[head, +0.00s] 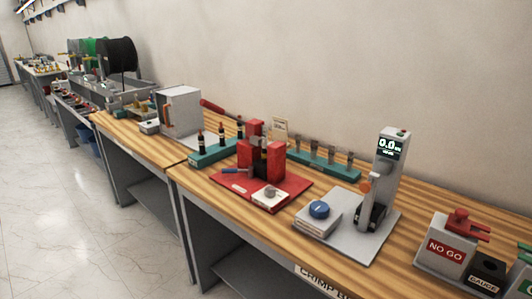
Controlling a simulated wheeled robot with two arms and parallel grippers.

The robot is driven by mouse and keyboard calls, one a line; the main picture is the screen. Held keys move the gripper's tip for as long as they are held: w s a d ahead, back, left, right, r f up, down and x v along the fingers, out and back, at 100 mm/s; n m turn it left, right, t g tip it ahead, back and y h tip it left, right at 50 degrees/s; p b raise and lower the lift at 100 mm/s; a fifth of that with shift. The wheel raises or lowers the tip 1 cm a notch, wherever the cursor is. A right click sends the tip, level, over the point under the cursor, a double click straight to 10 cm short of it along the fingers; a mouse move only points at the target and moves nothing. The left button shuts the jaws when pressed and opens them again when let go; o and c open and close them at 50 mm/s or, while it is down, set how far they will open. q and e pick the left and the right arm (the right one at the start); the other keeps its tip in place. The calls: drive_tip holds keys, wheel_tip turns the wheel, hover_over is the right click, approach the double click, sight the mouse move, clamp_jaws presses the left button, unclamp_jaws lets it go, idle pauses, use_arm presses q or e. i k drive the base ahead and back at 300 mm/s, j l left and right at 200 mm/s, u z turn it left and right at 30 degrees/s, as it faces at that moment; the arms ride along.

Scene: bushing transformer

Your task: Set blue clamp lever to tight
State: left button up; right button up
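A small blue lever (232,171) sticks out to the left, low on the red press-like fixture (273,160), which stands on a red base plate (290,190) at the middle of the wooden bench. It looks roughly level; its exact setting is too small to read. A round blue knob (319,208) sits on a white box to the right of the fixture. Neither of my grippers shows in the head view.
Right of the fixture stands a grey tester with an orange handle (366,186) and a display reading 0.0 (389,147). Teal racks (212,152) with bushings stand left and behind.

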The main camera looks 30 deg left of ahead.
sight(250, 170)
drive_tip(key=j+u, duration=0.25)
drive_tip(key=i+j+u, duration=0.2)
drive_tip(key=j, duration=0.2)
drive_tip(key=j+u, duration=0.25)
drive_tip(key=i+j, duration=0.05)
drive_tip(key=j, duration=0.05)
